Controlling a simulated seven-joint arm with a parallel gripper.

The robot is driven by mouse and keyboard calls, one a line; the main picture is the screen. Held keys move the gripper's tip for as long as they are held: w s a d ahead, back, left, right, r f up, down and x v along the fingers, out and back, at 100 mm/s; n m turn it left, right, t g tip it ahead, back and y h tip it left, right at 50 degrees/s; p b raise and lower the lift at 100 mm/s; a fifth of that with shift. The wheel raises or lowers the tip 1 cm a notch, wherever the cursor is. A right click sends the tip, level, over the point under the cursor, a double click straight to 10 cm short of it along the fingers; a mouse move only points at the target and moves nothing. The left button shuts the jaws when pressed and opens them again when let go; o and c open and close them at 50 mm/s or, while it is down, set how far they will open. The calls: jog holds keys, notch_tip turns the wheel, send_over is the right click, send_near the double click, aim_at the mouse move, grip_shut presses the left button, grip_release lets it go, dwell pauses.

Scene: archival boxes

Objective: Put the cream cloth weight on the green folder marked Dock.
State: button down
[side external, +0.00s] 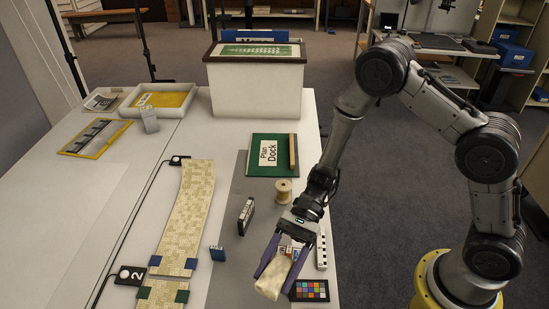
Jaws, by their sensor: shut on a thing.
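The cream cloth weight (272,279) is a pale, soft-looking block near the front of the table. My gripper (282,268) is shut on it, with its purple fingers on either side. I cannot tell whether the weight touches the table. The green folder (258,165) lies flat farther back, with a white label reading "Plan Dock". A wooden strip (292,152) lies along the folder's right side.
A wooden spool (283,191) stands between my gripper and the folder. A dark upright block (245,216) and a small blue block (217,253) stand to the left. A color chart (310,290) lies right of the weight. A large white box (255,88) stands behind the folder.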

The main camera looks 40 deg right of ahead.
jog(key=w+d+m+t+h, duration=0.1)
jog(key=w+d+m+t, duration=0.4)
jog(key=w, duration=0.3)
jog(key=w+d+m+t, duration=0.4)
jog(key=w+d+t, duration=0.15)
jog(key=w, duration=0.35)
jog(key=w+d+r+m+t+h, duration=0.1)
jog(key=w+d+m+t+h, duration=0.25)
jog(key=d, duration=0.65)
jog(key=w+d+r+m+t+h, duration=0.1)
jog(key=w+d+m+t+h, duration=0.3)
jog(key=d, duration=0.6)
jog(key=g+y, duration=0.1)
send_over(273, 163)
jog(key=s, duration=0.1)
jog(key=shift+m, duration=0.25)
notch_tip(273, 163, down, 9)
jog(key=shift+s+a+r, duration=0.1)
jog(key=shift+w+f, duration=0.5)
jog(key=shift+f, duration=1.7)
jog(key=shift+f, duration=0.15)
